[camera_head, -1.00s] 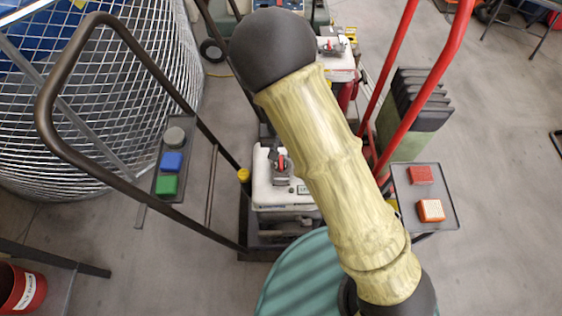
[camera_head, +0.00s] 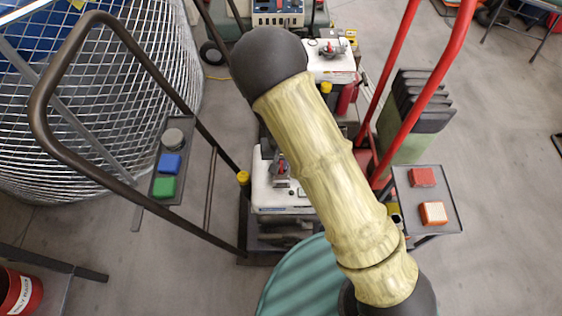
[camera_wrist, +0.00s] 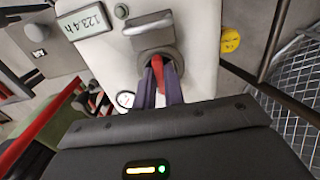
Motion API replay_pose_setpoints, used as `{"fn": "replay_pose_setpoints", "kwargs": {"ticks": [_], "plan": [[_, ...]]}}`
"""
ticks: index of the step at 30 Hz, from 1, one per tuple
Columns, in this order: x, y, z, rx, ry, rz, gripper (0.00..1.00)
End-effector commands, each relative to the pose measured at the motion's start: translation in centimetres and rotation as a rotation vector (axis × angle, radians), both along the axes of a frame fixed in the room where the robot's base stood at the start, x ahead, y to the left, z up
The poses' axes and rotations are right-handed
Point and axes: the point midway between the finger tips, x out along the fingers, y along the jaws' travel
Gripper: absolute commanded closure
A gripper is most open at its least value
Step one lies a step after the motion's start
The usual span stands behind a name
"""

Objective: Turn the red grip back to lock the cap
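The red grip (camera_head: 281,166) stands on a grey fitting on top of the nearest white machine (camera_head: 268,190), left of my arm in the head view. In the wrist view the red grip (camera_wrist: 158,74) lies between the two purple fingers of my gripper (camera_wrist: 160,80), over the round grey cap (camera_wrist: 152,60). The fingers are close together, with the grip filling the narrow gap between them. The finger contact is partly hidden. In the head view my arm covers the right part of the machine, and the fingers cannot be made out.
A yellow cap (camera_head: 243,178) sits at the machine's left corner. A dark handrail (camera_head: 70,150) and button panel (camera_head: 171,162) stand left, beside a wire basket. A red rail (camera_head: 425,90) and a small tray (camera_head: 447,208) with red blocks stand right. Another white machine (camera_head: 330,62) stands behind.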

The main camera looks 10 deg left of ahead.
Motion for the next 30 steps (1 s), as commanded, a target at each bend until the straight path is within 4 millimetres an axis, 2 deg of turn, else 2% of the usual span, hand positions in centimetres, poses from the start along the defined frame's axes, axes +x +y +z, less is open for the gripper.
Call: {"fn": "replay_pose_setpoints", "kwargs": {"ticks": [14,30], "plan": [[-0.02,0.03,0.27,0.000,0.001,-0.097,1.00],[0.03,0.29,0.52,0.000,0.000,-0.537,1.00]]}}
